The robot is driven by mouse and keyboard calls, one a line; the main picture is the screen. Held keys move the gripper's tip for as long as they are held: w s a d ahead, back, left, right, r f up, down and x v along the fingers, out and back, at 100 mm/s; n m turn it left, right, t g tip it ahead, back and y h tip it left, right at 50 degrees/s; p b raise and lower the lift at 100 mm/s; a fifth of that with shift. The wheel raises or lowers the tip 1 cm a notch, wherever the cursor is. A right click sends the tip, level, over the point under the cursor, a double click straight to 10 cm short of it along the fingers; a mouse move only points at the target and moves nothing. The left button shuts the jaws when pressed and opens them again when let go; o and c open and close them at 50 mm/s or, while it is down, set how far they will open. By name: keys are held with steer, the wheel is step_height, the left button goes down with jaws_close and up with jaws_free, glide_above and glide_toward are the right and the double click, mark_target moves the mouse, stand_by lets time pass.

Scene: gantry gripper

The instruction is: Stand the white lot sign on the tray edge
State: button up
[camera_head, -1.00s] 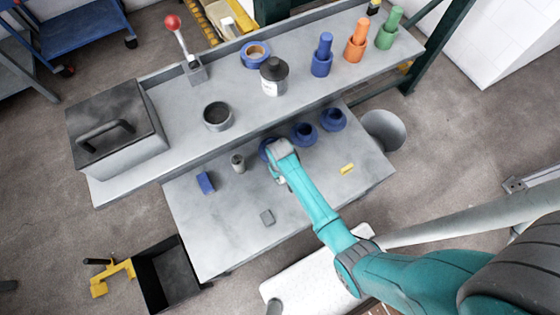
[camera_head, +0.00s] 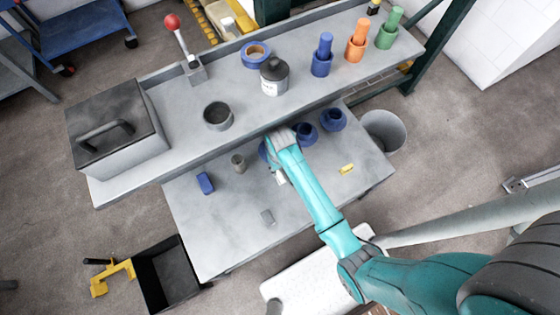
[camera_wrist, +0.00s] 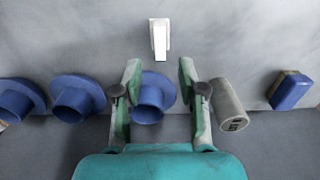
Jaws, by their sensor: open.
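The white lot sign (camera_wrist: 160,38) is a small pale piece on the grey bench top, just beyond the fingertips in the wrist view. In the head view a white bit of it (camera_head: 281,178) shows beside my arm. My gripper (camera_wrist: 159,75) is open and empty, with its fingers apart and the sign ahead of the gap, apart from both. A blue flanged cup (camera_wrist: 152,98) shows between the fingers in the wrist view; I cannot tell its height gap. In the head view my arm hides the fingers. I cannot tell which surface is the tray.
The raised shelf (camera_head: 165,110) runs behind. A black bin (camera_head: 138,268) stands below left.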

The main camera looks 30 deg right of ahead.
steer(key=shift+r, duration=1.9)
